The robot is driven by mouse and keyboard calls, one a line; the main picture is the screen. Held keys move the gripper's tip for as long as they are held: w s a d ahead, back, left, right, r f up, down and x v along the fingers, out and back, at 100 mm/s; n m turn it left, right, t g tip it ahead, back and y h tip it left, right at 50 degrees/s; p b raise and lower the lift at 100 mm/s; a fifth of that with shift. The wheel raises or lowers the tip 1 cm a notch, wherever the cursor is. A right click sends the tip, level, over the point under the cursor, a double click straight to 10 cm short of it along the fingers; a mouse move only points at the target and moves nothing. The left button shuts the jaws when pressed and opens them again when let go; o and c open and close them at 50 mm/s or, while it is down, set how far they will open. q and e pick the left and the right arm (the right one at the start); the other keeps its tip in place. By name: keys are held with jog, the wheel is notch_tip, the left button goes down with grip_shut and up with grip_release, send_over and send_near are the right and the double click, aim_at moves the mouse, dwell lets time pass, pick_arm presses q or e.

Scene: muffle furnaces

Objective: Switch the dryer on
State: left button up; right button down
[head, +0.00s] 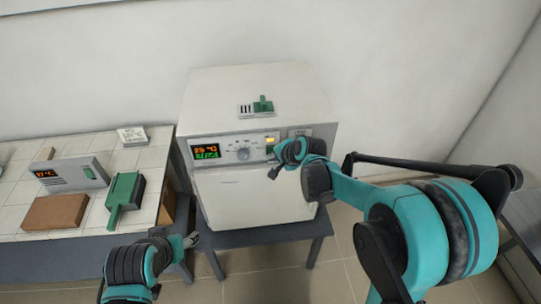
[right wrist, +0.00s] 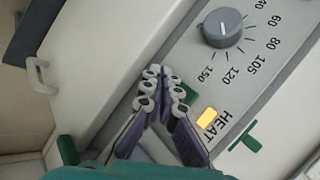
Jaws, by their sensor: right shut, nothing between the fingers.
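The dryer (head: 258,200) is a white box on a dark stand in the middle of the head view. Its front panel has a lit display (head: 206,151) and a grey knob, also in the right wrist view (right wrist: 223,27). An amber lamp (right wrist: 207,118) glows beside the word HEAT. A green switch (right wrist: 245,137) sits past the lettering; another green part (right wrist: 186,95) is partly hidden behind my fingers. My right gripper (right wrist: 160,85) is shut and empty at the panel; contact cannot be told. My left gripper (head: 190,240) is low, left of the dryer; its jaw opening is unclear.
A small device with a green part (head: 263,105) lies on the dryer's top. The tiled bench (head: 90,225) at left carries a grey display unit (head: 72,173), a brown block (head: 55,212) and a green-handled item (head: 124,192). A wall stands close behind.

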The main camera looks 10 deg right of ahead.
jog(key=shift+s+r, duration=0.1)
jog(key=shift+s, duration=0.6)
jog(key=s, duration=0.3)
jog(key=s+p, duration=0.1)
jog(key=s, duration=0.1)
jog(key=shift+r, duration=0.3)
jog(key=s+d+f+n+h+b, duration=0.2)
jog(key=s+d+n+b, duration=0.2)
jog(key=s, duration=0.6)
jog(key=s+d+f+n+h+b, duration=0.1)
jog(key=s+d+f+n+b, duration=0.1)
jog(key=s+d+n+b, duration=0.2)
jog(key=s+n+b, duration=0.1)
jog(key=s+n, duration=0.2)
jog(key=s, duration=0.4)
jog(key=shift+s+d+f+g+h, duration=0.2)
jog(key=shift+g+h, duration=0.2)
